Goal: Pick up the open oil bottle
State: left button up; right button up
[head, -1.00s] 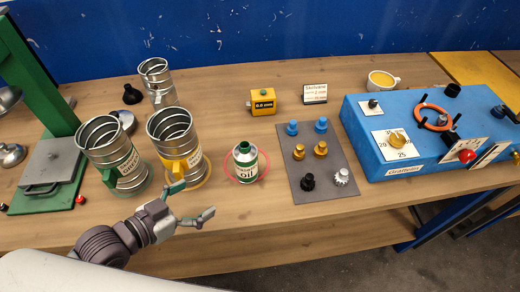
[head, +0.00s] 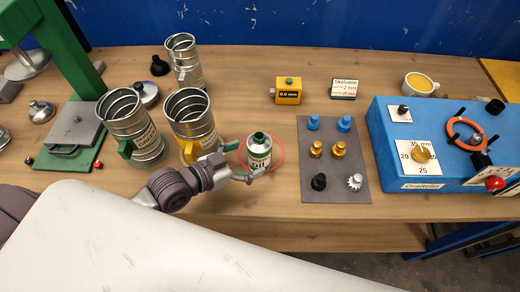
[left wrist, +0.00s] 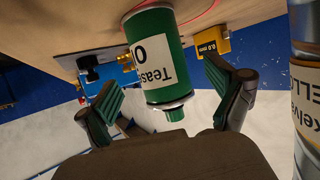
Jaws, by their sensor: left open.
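The oil bottle (head: 259,152) is a small white and green can with an open green neck. It stands upright inside a red ring on the wooden table in the head view. My left gripper (head: 238,168) is at the bottle's left and near side, its fingers apart. In the left wrist view the bottle (left wrist: 158,62) appears upside down between the two open fingers of the gripper (left wrist: 172,103), with a gap on each side. My right gripper is not in view.
Metal duct cans (head: 192,122) with coloured handles stand just left of the bottle, one of them close to my gripper. A grey mat (head: 334,185) with several knobs lies to the right. A blue control box (head: 440,150) stands further right. A yellow gauge (head: 288,91) is behind.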

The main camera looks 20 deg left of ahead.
pick_arm(q)
jog(key=p+x, duration=0.1)
jog(key=x, duration=0.3)
jog(key=shift+w+d+r, duration=0.1)
jog(key=shift+w, duration=0.15)
jog(key=shift+w+d, duration=0.1)
jog(key=shift+w, duration=0.05)
jog(key=c, duration=1.3)
jog(key=shift+c, duration=0.6)
